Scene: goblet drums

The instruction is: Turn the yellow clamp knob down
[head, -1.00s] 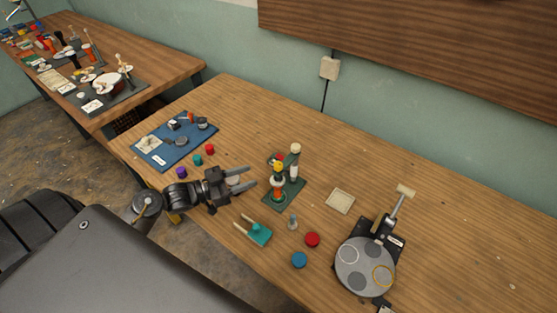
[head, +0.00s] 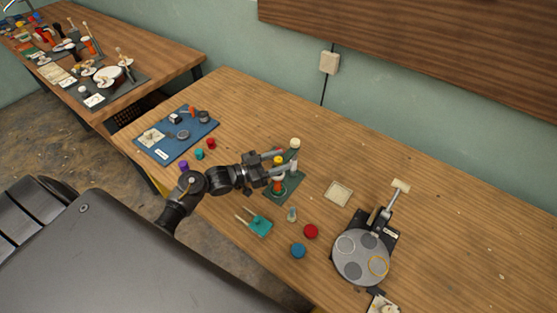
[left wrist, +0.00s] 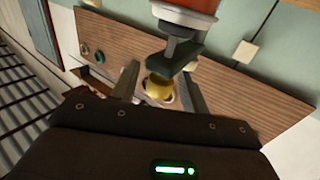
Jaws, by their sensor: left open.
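The yellow clamp knob (head: 279,160) is on a small upright fixture with a green base (head: 297,188), a pale-topped post (head: 295,143) and an orange-red part (head: 277,184) low down. My left gripper (head: 284,161) is open at the fixture, its fingers at knob height. In the left wrist view the yellow knob (left wrist: 159,90) lies between the two open fingers (left wrist: 160,82), partly hidden by a dark green piece (left wrist: 178,62). Contact cannot be told. My right gripper is not in view.
A teal forked piece (head: 260,225), a small pale-topped peg (head: 292,214), and red (head: 311,231) and blue (head: 298,250) discs lie in front. A square pale tray (head: 338,193) and a round grey turntable (head: 361,257) are to the right. A blue mat (head: 176,138) lies left.

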